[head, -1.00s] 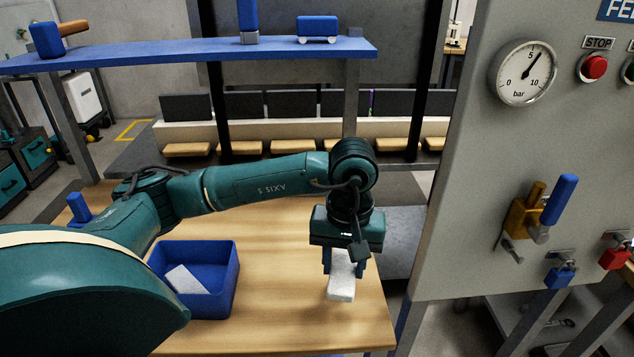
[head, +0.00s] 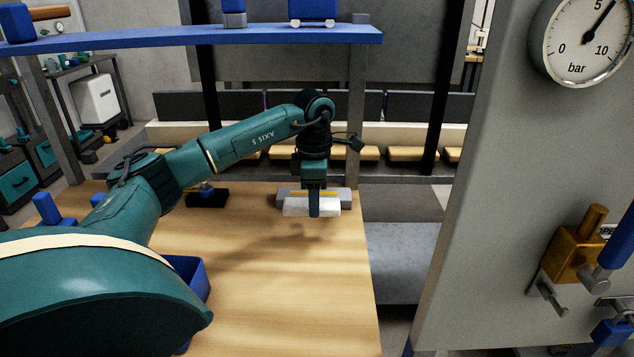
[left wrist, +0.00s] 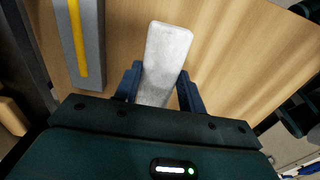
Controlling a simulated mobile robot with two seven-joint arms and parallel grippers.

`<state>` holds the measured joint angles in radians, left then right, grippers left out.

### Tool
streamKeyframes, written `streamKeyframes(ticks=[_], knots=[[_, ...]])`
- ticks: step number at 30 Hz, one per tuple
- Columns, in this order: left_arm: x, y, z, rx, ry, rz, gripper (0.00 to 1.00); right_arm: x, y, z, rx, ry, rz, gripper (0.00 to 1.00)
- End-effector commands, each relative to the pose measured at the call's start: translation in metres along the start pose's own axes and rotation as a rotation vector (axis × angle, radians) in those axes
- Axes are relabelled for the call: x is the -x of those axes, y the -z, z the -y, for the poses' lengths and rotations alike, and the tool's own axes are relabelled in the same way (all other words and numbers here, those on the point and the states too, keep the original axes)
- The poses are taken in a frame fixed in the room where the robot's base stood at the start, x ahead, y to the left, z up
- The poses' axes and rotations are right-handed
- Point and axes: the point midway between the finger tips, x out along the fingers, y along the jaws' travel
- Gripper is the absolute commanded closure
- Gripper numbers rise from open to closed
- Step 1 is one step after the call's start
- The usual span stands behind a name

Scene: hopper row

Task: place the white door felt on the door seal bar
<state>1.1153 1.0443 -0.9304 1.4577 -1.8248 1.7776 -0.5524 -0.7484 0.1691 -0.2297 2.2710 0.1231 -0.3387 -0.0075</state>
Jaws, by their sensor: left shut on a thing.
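The white door felt (head: 296,207) is a small pale block in my left gripper (head: 314,212). In the left wrist view the felt (left wrist: 166,58) sticks out between the two blue fingers of the gripper (left wrist: 158,90), which are shut on it. The door seal bar (head: 338,195) is a grey bar with a yellow stripe, on the far right part of the table. In the left wrist view the bar (left wrist: 92,45) lies to the left of the felt, apart from it. In the head view the felt hides part of the bar. My right gripper is not in view.
The wooden table (head: 270,300) is clear in front of the bar. A blue bin (head: 190,272) is partly hidden by my arm. A grey panel with a gauge (head: 590,45) stands at the right.

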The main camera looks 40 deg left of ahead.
Motion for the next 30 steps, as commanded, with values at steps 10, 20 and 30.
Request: streamKeyframes(ticks=[10, 20, 30], knots=[[0.001, -0.002, -0.064, 0.0, 0.0, 0.001, 0.82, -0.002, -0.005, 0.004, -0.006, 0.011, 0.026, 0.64], [0.0, -0.003, -0.105, -0.001, 0.001, 0.004, 0.82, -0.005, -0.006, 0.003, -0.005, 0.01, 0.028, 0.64], [0.0, -0.001, -0.124, -0.005, -0.001, 0.0, 0.82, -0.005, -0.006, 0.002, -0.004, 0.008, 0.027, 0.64]])
